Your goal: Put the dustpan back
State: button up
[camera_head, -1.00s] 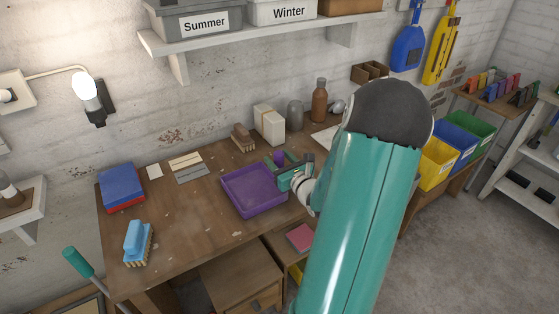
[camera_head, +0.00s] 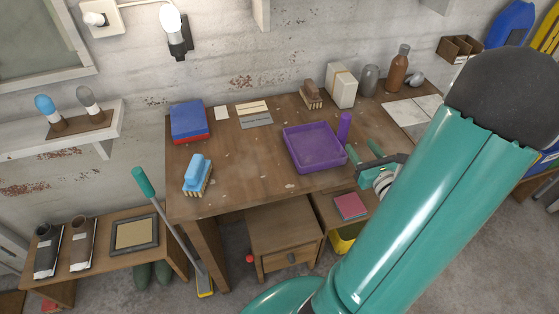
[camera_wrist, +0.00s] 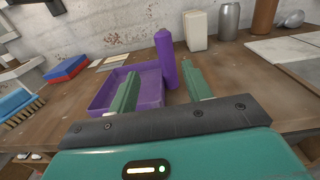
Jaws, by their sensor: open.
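The purple dustpan (camera_head: 315,152) lies on the wooden workbench (camera_head: 245,165), its tray facing up. Its purple handle (camera_head: 344,127) stands up at the tray's right side; how it joins the tray is hard to see. My gripper (camera_head: 362,153) is open and empty at the bench's front edge, just right of the tray. In the wrist view the handle (camera_wrist: 165,58) shows between and beyond the two green fingers, and the left finger covers part of the tray (camera_wrist: 100,95). A blue dustpan (camera_head: 512,24) and a yellow one hang on the wall at the upper right.
A blue brush (camera_head: 197,174) and a blue-red block (camera_head: 189,121) are on the bench's left. A brown brush (camera_head: 311,95), white block (camera_head: 341,86), grey canister (camera_head: 369,80) and brown bottle (camera_head: 397,70) stand behind. A teal-handled tool (camera_head: 172,228) leans at the left.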

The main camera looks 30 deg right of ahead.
jog(key=w+a+r+n+g+y, duration=0.1)
jog(key=w+a+r+n+y, duration=0.15)
jog(key=a+n+y, duration=0.3)
jog(key=w+a+r+n+y, duration=0.1)
jog(key=w+a+n+y, duration=0.3)
jog(key=a, duration=0.3)
jog(key=a+r+n+g+y, duration=0.2)
jog(key=a+n+g+y, duration=0.45)
jog(key=a+n, duration=0.65)
jog(key=s+a+n+g+h, duration=0.5)
jog(key=a+n+g, duration=0.1)
jog(key=a, duration=0.3)
notch_tip(320, 180, up, 8)
jog(key=s+n+t+h, duration=0.1)
jog(key=s+n+h, duration=0.1)
jog(key=n+h, duration=0.4)
jog(key=n, duration=0.4)
jog(key=shift+s+a+n+t, duration=0.15)
jog(key=shift+n+t, duration=0.2)
jog(key=shift+c, duration=1.4)
